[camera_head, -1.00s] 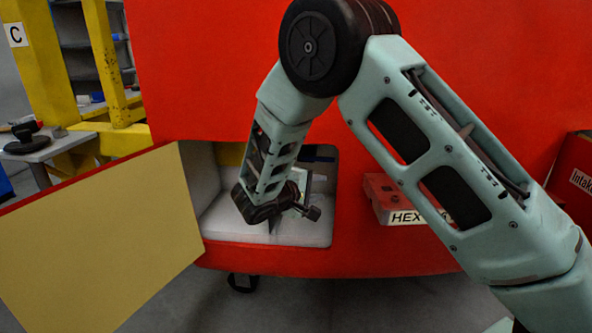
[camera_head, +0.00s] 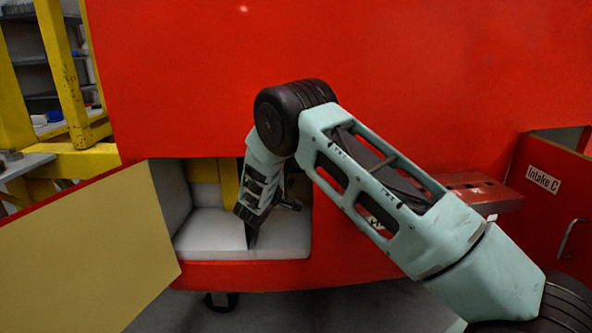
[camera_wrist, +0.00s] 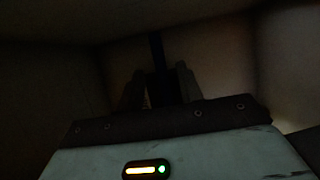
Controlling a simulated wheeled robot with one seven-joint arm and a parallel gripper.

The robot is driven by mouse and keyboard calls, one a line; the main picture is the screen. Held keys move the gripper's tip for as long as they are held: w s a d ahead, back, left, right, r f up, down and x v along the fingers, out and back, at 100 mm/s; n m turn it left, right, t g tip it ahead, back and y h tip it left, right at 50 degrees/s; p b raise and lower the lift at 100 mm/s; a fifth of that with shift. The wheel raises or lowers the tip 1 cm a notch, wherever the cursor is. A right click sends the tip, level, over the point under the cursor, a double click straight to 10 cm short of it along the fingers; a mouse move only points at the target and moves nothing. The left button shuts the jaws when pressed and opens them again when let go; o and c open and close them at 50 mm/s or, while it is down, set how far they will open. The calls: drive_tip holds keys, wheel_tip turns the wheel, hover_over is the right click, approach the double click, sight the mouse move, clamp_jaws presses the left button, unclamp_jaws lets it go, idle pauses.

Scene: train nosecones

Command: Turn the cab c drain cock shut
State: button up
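My gripper (camera_wrist: 160,92) is inside the open compartment (camera_head: 210,240) low in the red nosecone, where my forearm reaches in from the right. In the wrist view its two fingers stand apart in deep shade. A dark upright bar (camera_wrist: 156,50) shows beyond and between them. I cannot tell whether the bar is the drain cock, or whether the fingers touch it. In the head view my arm hides much of the compartment's right part, and a small dark piece (camera_head: 290,205) shows beside my wrist. The cock's handle position cannot be made out.
The compartment's yellow-faced door (camera_head: 90,250) hangs open at the left. A red door labelled "Intake C" (camera_head: 543,181) stands at the right. A red box-like ledge (camera_head: 475,190) juts out behind my arm. Yellow posts (camera_head: 65,75) and shelving stand at the far left.

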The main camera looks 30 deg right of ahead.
sight(295, 171)
drive_tip(key=shift+x, duration=2.8)
clamp_jaws()
